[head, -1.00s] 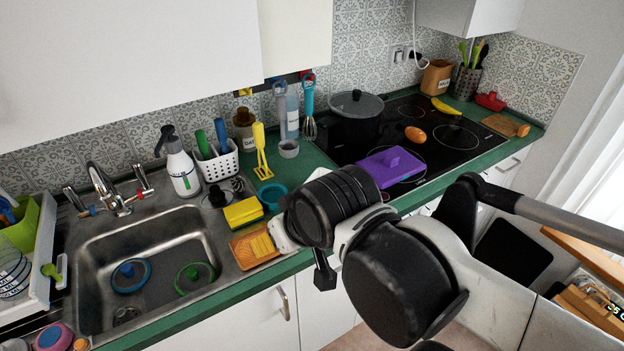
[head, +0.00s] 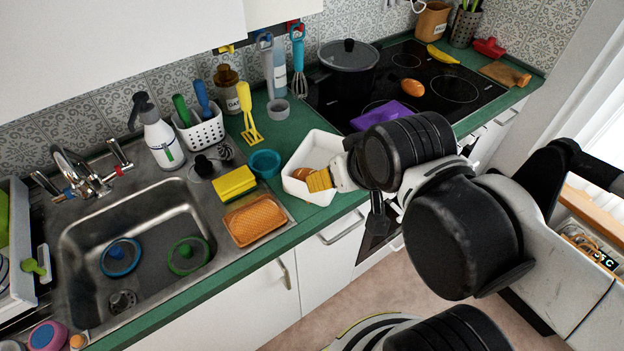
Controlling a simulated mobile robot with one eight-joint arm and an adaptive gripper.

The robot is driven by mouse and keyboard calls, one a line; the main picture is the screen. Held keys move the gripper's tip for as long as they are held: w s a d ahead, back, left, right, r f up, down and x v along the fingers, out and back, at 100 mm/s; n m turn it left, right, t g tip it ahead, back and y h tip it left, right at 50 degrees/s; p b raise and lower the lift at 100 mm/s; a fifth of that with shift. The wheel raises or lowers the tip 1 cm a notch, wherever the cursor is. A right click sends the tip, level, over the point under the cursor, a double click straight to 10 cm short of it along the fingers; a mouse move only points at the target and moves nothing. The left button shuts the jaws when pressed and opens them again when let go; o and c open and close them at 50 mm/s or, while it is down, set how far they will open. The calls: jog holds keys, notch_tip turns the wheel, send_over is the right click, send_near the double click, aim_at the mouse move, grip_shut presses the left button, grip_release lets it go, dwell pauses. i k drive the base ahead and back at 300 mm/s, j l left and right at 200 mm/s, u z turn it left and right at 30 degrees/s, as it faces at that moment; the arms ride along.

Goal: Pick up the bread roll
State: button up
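A brown rounded item, apparently the bread roll (head: 304,172), lies inside a white square container (head: 325,145) on the green counter, right of the sink. My gripper (head: 319,181) reaches into the container from the right, its yellow-padded fingertips at or very near the roll. The fingers and wrist hide part of it, so I cannot tell whether they touch it or how far they are apart. A smaller orange-brown oval item (head: 411,87) lies on the black hob; I cannot tell for sure what it is.
Left of the container are a teal bowl (head: 264,163), a yellow sponge (head: 234,184) and an orange-brown rectangular item (head: 260,218) by the sink (head: 150,220). A purple object (head: 388,113) and a dark pot (head: 348,70) stand behind, at the hob.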

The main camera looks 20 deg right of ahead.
aim_at(412, 88)
jog(key=i+l+u, duration=0.2)
jog(key=l, duration=0.2)
jog(key=i+l+u, duration=0.15)
jog(key=l, duration=0.25)
jog(key=i+l+u, duration=0.2)
jog(key=l, duration=0.2)
jog(key=l+u, duration=0.15)
jog(key=l, duration=0.3)
